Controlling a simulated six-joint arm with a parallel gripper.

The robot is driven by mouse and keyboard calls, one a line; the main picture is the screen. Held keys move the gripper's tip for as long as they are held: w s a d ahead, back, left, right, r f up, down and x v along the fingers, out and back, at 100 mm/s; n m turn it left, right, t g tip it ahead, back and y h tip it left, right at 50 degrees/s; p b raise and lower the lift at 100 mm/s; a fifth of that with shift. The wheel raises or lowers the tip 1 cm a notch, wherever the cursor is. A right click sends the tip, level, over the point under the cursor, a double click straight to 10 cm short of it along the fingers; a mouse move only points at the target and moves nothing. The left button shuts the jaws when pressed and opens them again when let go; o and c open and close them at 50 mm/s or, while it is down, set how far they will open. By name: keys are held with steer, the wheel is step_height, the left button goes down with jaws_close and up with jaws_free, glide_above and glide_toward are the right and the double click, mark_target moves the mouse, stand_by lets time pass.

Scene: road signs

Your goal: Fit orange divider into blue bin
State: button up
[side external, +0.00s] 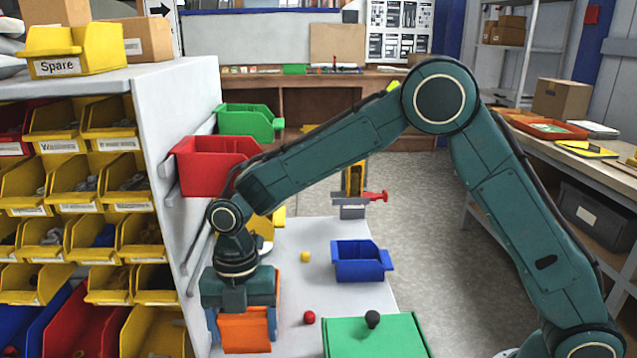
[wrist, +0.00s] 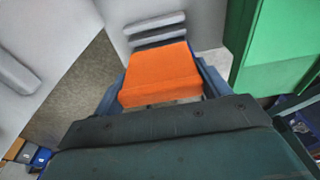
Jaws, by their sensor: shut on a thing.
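The orange divider (side external: 245,333) is a flat orange piece held between the fingers of my gripper (side external: 242,325), low at the left side of the white table in the side view. In the wrist view the divider (wrist: 158,75) sits between the two blue-grey fingers of my gripper (wrist: 161,85). The gripper is shut on it. The blue bin (side external: 361,262) stands on the table to the right of and farther back than the gripper, apart from it. Its inside is only partly visible. The blue bin cannot be made out for sure in the wrist view.
A green box (side external: 375,338) with a black knob stands at the front right. A red ball (side external: 309,317) and a small yellow piece (side external: 305,257) lie on the table. The white rack (side external: 178,110) with red and green bins borders the left.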

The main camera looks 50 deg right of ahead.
steer(key=shift+s+d, duration=0.1)
steer(key=m, duration=0.1)
steer(key=s+d+r+m, duration=0.1)
steer(key=shift+s+d+r+m, duration=0.1)
steer(key=shift+d+r+m, duration=0.15)
steer(key=shift+m, duration=0.15)
steer(key=w+d+m+t, duration=0.1)
steer(key=d+m, duration=0.4)
steer(key=d, duration=0.8)
steer(key=w+d+r+m, duration=0.1)
steer(key=w+d+m, duration=0.2)
steer(key=d, duration=1)
steer(key=w+d+m+t, duration=0.1)
steer(key=w+d+m, duration=0.1)
steer(key=d+m, duration=0.5)
steer(key=d, duration=0.6)
steer(key=shift+w+d+r+m+t, duration=0.25)
steer(key=shift+w+m+t, duration=0.05)
steer(key=shift+f, duration=0.2)
steer(key=shift+f, duration=2)
